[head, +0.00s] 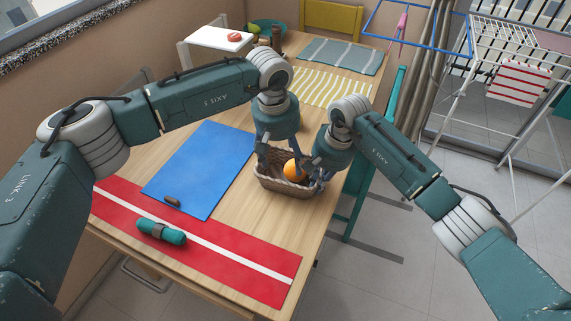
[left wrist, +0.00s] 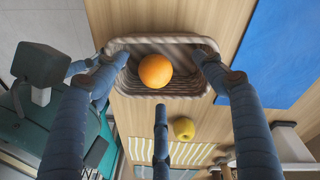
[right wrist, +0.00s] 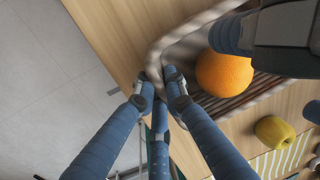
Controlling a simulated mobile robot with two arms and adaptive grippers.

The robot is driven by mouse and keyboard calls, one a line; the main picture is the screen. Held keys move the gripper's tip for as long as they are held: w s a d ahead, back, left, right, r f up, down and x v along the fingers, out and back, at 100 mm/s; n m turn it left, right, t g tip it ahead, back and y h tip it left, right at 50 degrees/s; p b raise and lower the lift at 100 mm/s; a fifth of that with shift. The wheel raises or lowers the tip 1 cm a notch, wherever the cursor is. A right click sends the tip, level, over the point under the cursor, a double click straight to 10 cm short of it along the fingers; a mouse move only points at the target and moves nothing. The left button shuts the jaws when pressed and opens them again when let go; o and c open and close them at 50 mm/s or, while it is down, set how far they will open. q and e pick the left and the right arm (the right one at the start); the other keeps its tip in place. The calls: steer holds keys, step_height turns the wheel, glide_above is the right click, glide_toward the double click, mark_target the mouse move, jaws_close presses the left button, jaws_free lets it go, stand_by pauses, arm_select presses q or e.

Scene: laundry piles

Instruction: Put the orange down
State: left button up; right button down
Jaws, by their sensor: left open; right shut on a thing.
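The orange (head: 294,169) is in the brown woven basket (head: 287,188) on the wooden table. It also shows in the left wrist view (left wrist: 155,71), inside the basket's rim. My left gripper (head: 278,158) is open above the basket, its fingers spread around it and not closed on the orange. My right gripper (right wrist: 166,84) is shut on the basket's rim at its right side; the orange (right wrist: 224,73) lies beside it, apart from its fingers. My grippers partly hide the basket in the head view.
A blue mat (head: 205,160) and a red mat with a white stripe (head: 230,262) cover the near table. A teal roll (head: 161,231) lies on the red mat. A yellow fruit (left wrist: 184,128) is near the basket. A drying rack (head: 490,60) stands right.

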arm_select(q)
step_height(320, 180, up, 8)
steer(key=s, duration=0.1)
steer(key=shift+a+r, duration=0.2)
steer(key=shift+a, duration=0.25)
arm_select(e)
steer(key=c, duration=1.7)
jaws_free()
steer(key=shift+c, duration=0.2)
steer(key=shift+r, duration=0.1)
